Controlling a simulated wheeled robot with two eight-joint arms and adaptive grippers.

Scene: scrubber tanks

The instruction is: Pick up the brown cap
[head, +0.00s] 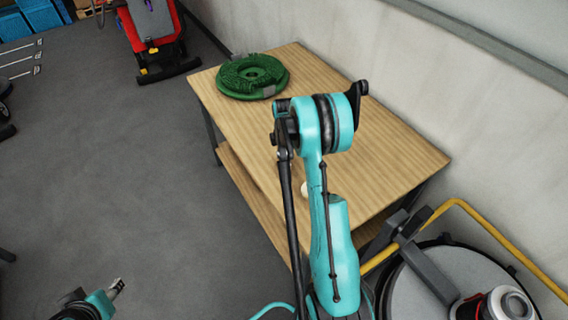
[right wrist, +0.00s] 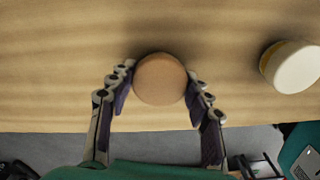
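The brown cap (right wrist: 160,79) is a round, smooth tan-brown piece at the wooden table's edge in the right wrist view. My right gripper (right wrist: 160,74) has one finger on each side of it, the tips very close to or touching its sides. I cannot tell whether the fingers press on it or whether it is clear of the tabletop. In the head view the cap and right gripper are hidden behind my right arm. My left gripper (head: 117,287) is low at the left over the floor, away from the table; its finger opening is too small to judge.
A yellow-railed machine (head: 480,215) is at right. Grey floor lies open at left.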

